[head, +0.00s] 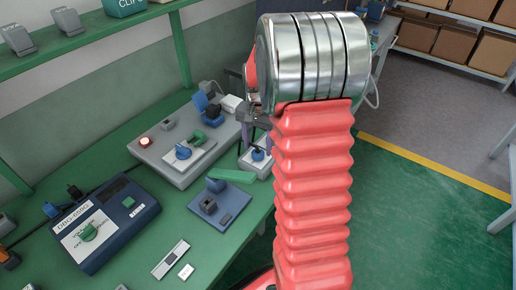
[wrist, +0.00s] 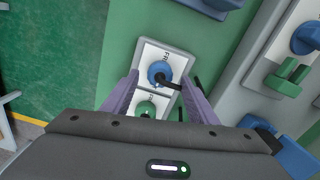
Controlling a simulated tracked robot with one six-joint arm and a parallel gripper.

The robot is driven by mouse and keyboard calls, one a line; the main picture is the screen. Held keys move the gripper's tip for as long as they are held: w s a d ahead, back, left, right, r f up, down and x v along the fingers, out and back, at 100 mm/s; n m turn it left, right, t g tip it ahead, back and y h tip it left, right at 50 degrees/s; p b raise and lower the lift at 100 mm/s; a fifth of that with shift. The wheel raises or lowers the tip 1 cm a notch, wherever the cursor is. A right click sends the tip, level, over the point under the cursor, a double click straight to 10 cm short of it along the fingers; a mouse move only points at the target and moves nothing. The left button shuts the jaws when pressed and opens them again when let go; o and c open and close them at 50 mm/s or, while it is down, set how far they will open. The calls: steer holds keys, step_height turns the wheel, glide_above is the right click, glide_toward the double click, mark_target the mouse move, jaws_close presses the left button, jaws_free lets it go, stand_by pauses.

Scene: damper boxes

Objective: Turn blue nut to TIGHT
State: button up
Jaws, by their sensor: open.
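A blue nut (wrist: 158,72) with a dark pointer toward the right sits on a small white-faced box (wrist: 176,47) in the wrist view. A green nut (wrist: 146,108) sits below it on a second white plate, partly hidden by my gripper body. My gripper (wrist: 160,80) is open, its two purple fingers on either side of the blue nut; I cannot tell whether they touch it. In the head view the blue nut (head: 257,154) shows at the bench edge, beside my arm.
A grey box (head: 183,178) with a blue knob and green lever stands left of the blue nut. A dark blue plate (head: 220,203), a green bar (head: 232,175) and a dark blue box (head: 105,222) lie on the green bench. Open floor lies to the right.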

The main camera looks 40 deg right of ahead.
mark_target(258, 151)
step_height(258, 151, up, 12)
steer(key=shift+f, duration=0.15)
stand_by(0.8)
steer(key=s+a+r+n+t, duration=0.2)
steer(key=s+a+n, duration=0.4)
steer(key=s+a, duration=0.3)
steer(key=s+a+r+n+t, duration=0.3)
steer(key=s+a+n, duration=0.3)
steer(key=s+a, duration=0.4)
steer(key=a, duration=0.4)
steer(key=shift+a+r+t, duration=0.25)
steer(key=shift+a+t, duration=0.05)
steer(key=shift+a, duration=0.1)
